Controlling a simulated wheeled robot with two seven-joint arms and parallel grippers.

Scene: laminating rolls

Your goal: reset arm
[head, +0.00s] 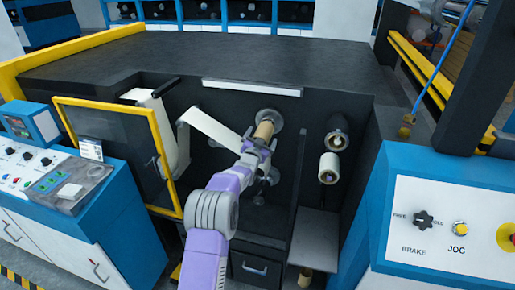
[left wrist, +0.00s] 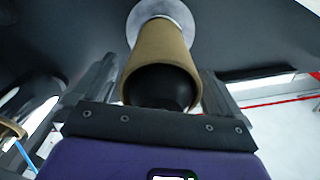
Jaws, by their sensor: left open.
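My left arm reaches into the dark machine bay in the head view. Its gripper (head: 259,139) is at the brown cardboard core (head: 265,129), which sits on a spindle with a round grey flange (head: 270,117). In the left wrist view the core (left wrist: 162,50) points toward me, with a dark spindle end inside it. The open fingers of my left gripper (left wrist: 156,88) stand on either side of the core, with gaps visible. My right gripper is not in view.
A white web (head: 209,127) runs from the left roll toward the core. A yellow-framed door (head: 157,150) stands open at left. A dark partition (head: 298,190) is right of my arm, with a white roll (head: 329,167) beyond. Control cabinets flank the bay.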

